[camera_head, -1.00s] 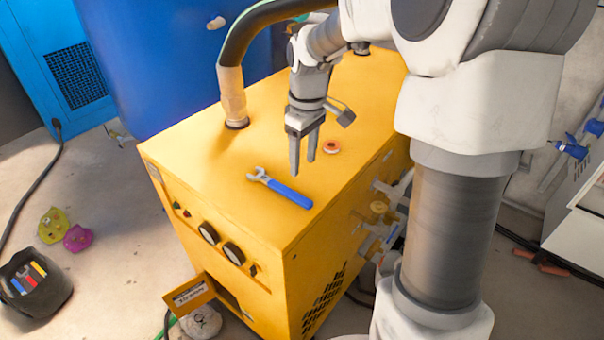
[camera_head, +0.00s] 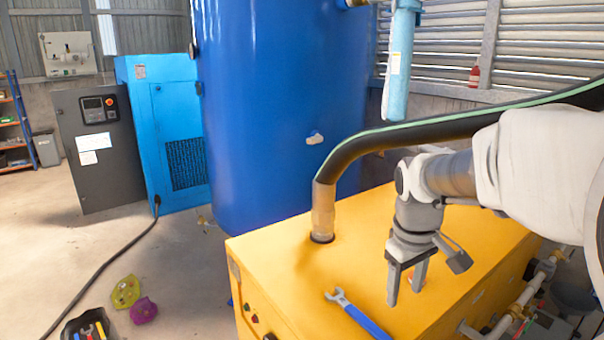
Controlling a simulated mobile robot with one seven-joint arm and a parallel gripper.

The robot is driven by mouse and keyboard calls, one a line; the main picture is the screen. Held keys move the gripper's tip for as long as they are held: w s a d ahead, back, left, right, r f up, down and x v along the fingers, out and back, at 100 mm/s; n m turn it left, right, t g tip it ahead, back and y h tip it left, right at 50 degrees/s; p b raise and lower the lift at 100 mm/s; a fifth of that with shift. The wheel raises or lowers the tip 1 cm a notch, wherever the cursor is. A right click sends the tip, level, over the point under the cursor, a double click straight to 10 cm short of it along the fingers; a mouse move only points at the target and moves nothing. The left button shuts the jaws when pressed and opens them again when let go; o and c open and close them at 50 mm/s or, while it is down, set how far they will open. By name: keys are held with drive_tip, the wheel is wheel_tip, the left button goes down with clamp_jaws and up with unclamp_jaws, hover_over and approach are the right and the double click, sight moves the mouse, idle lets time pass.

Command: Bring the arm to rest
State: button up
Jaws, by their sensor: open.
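My gripper (camera_head: 405,285) hangs above the top of the yellow machine (camera_head: 290,262), fingers pointing down and apart, with nothing between them. My arm comes in from the right side of the view. A blue-handled wrench (camera_head: 358,314) lies on the yellow top, left of and below my fingers in the picture, and apart from them. Its handle end is cut off by the bottom edge.
A thick black hose (camera_head: 400,132) rises from the yellow top and passes close behind my arm. A large blue tank (camera_head: 285,110) stands behind. A blue cabinet (camera_head: 175,130), a yellow-green item (camera_head: 125,291), a purple item (camera_head: 143,311) and a tool bag (camera_head: 88,328) are at left.

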drive_tip(key=s+a+r+m+t, duration=0.2)
drive_tip(key=s, duration=0.6)
drive_tip(key=s+a+r+m+t+y, duration=0.1)
drive_tip(key=s+a+r+m, duration=0.1)
drive_tip(key=s, duration=0.6)
drive_tip(key=shift+s+a+m+t, duration=0.15)
drive_tip(key=shift+a+m+t, duration=0.2)
drive_tip(key=shift+m+t, duration=0.05)
